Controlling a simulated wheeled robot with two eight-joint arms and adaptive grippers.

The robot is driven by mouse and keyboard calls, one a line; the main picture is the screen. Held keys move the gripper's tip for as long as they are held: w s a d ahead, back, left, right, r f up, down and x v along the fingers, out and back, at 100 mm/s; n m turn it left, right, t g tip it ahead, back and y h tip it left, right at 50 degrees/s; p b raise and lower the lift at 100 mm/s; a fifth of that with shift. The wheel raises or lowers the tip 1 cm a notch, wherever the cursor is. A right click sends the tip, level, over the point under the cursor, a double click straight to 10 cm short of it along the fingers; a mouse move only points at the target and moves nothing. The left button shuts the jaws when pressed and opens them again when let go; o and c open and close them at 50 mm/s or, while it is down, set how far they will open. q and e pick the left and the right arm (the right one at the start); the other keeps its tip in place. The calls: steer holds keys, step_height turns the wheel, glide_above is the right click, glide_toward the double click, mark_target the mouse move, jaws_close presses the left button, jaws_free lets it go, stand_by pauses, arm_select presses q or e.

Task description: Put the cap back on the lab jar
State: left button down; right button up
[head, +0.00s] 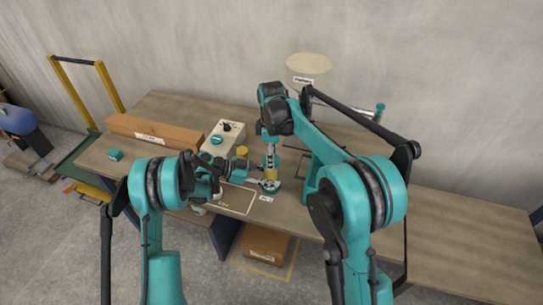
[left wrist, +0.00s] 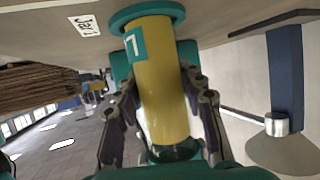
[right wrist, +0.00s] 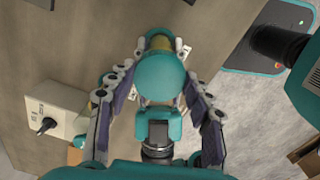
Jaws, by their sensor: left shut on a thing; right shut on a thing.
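The lab jar (left wrist: 162,75) is a yellow cylinder with a teal label. It stands upright in a teal ring-shaped base (left wrist: 147,10) beside a "Jar 1" table card; the jar also shows in the head view (head: 272,173). My left gripper (head: 264,182) is shut on the jar's side, its fingers flanking it in the left wrist view. My right gripper (right wrist: 162,72) reaches down from above, shut on the round teal cap (right wrist: 163,82). The cap is over the jar's top, also seen in the left wrist view (left wrist: 176,153). I cannot tell whether it is fully seated.
A pale box with a dark knob (head: 225,135) and a second yellow object (head: 242,152) stand left of the jar. A long brown box (head: 155,132) and a small teal block (head: 115,155) are further left. The table's right part (head: 465,225) is clear.

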steer(key=shift+f, duration=0.35)
